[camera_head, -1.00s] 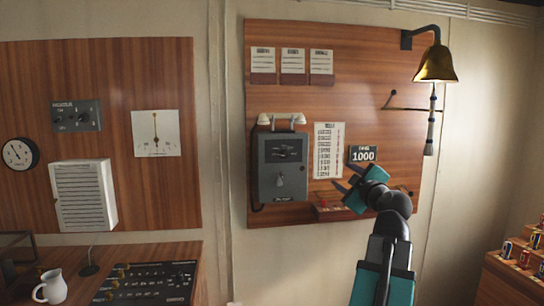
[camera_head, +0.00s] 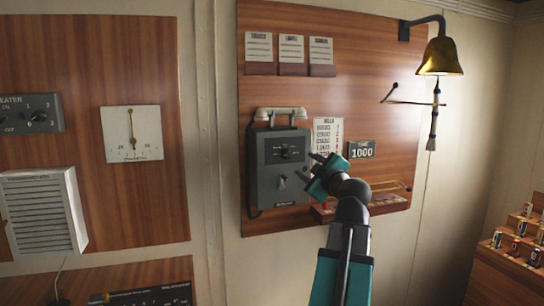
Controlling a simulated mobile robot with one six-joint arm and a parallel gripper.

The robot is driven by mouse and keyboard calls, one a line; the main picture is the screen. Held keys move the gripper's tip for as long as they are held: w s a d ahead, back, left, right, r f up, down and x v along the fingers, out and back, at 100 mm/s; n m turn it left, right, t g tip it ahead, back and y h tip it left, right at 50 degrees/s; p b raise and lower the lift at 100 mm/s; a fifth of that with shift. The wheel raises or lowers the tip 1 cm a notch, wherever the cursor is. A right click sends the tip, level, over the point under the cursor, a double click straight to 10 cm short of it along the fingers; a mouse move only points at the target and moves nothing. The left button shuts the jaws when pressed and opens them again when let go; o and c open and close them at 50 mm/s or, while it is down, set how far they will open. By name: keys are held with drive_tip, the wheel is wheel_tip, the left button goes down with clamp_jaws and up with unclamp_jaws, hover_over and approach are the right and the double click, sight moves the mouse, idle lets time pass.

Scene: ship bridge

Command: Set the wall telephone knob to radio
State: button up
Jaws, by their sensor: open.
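The wall telephone (camera_head: 280,190) is a grey box on the right wooden panel, with a pale handset (camera_head: 280,114) lying across its top. A dark dial plate with small markings (camera_head: 284,150) is on its upper front; the lettering is too small to read. A small light-coloured knob (camera_head: 282,183) sits below the dial plate; I cannot tell which setting it points to. My gripper (camera_head: 315,166) is open and empty, its dark fingers pointing left towards the telephone's right edge. I cannot tell whether they touch it.
A printed list (camera_head: 328,137) and a sign reading 1000 (camera_head: 362,149) are right of the telephone. A small shelf (camera_head: 360,206) is below my gripper. A brass bell (camera_head: 439,55) hangs at right. A white louvred box (camera_head: 42,212) is on the left panel.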

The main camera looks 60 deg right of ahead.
sight(288, 155)
drive_tip(key=shift+w, duration=0.35)
drive_tip(key=shift+w, duration=0.1)
drive_tip(key=p+x, duration=0.3)
drive_tip(key=x, duration=0.9)
drive_tip(key=shift+w+d+r, duration=0.1)
drive_tip(key=shift+w+d, duration=0.15)
drive_tip(key=shift+w+d+p, duration=0.3)
drive_tip(key=shift+w+p, duration=0.1)
drive_tip(key=shift+w, duration=0.05)
drive_tip(key=c, duration=1.1)
